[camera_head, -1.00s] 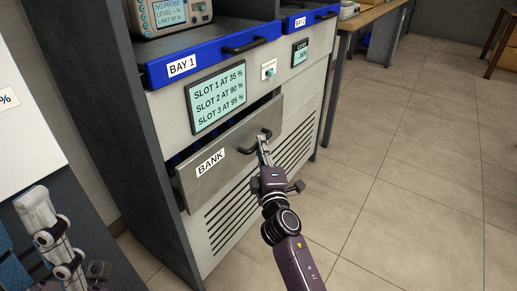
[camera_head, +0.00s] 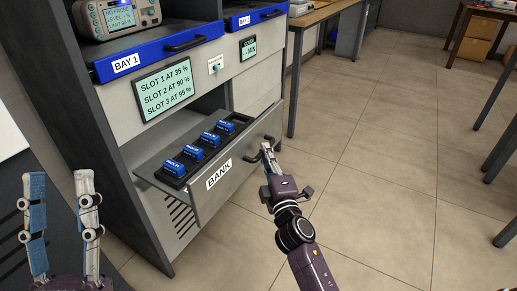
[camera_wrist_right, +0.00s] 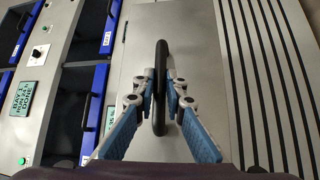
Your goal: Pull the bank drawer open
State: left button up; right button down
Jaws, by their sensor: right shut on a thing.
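The grey bank drawer, labelled BANK (camera_head: 240,165), stands pulled well out of the cabinet in the head view. Its black tray holds a row of several blue blocks (camera_head: 202,146). My right gripper (camera_head: 267,150) is shut on the drawer's black handle, at the front panel's right part. In the right wrist view the handle (camera_wrist_right: 161,60) runs between the two blue-padded fingers (camera_wrist_right: 160,88). My left gripper (camera_head: 62,178) is at the lower left of the head view, its fingers upright, apart and empty.
The cabinet has blue drawers BAY 1 (camera_head: 160,50) and BAY 2 (camera_head: 258,15) above, and a slot display (camera_head: 168,91). A wooden bench (camera_head: 314,16) stands beyond it. The tiled floor (camera_head: 385,190) right of the drawer is clear.

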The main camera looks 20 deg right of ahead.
pick_arm(q)
jog(key=shift+w+f+g, duration=0.3)
jog(key=shift+w+f, duration=0.1)
pick_arm(e)
jog(key=shift+s+d, duration=0.2)
jog(key=shift+s, duration=0.1)
pick_arm(q)
jog(key=shift+d, duration=0.1)
pick_arm(e)
jog(key=c, duration=2)
grip_release()
jog(key=shift+o, duration=0.2)
jog(key=s+a+f, duration=0.1)
jog(key=s, duration=0.6)
jog(key=shift+s, duration=0.2)
